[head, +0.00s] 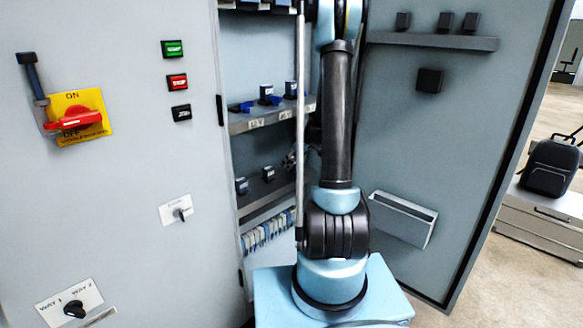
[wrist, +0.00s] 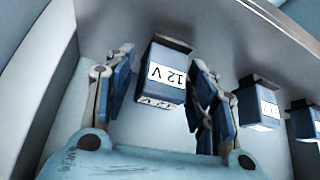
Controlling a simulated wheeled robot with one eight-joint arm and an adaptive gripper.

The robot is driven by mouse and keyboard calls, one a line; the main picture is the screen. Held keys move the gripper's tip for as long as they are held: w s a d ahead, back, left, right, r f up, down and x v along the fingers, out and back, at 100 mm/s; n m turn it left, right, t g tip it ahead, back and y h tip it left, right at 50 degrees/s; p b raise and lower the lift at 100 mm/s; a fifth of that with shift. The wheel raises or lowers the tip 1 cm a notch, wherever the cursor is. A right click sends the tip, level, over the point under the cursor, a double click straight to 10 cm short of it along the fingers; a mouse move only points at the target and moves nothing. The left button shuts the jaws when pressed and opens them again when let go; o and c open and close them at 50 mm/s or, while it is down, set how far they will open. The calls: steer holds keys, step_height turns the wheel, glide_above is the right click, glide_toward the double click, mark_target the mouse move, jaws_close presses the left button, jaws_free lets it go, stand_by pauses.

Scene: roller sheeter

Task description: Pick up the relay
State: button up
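My gripper (wrist: 165,90) is open, with one blue-and-grey finger on each side of this relay. A small gap shows on the left side; the right finger is very close, and I cannot tell if it touches. In the head view, the gripper is mostly hidden behind the cabinet edge and my arm.
Two more labelled relays, a nearer one (wrist: 259,103) and a farther one (wrist: 304,121), stand in the same row to the right. In the head view, an upper shelf (head: 240,126) holds several blue parts. The open cabinet door (head: 400,140) stands right of my arm.

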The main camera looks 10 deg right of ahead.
steer(key=c, duration=0.7)
steer(key=shift+r, duration=0.25)
steer(key=shift+s+d+r, duration=0.5)
steer(key=shift+s+d, duration=1.55)
steer(key=shift+d, duration=0.15)
steer(key=shift+s+d+r, duration=0.55)
steer(key=shift+s+d, duration=1.45)
steer(key=shift+d, duration=0.25)
steer(key=shift+s+d+r, duration=0.5)
steer(key=shift+s+d, duration=1.55)
steer(key=shift+d, duration=0.15)
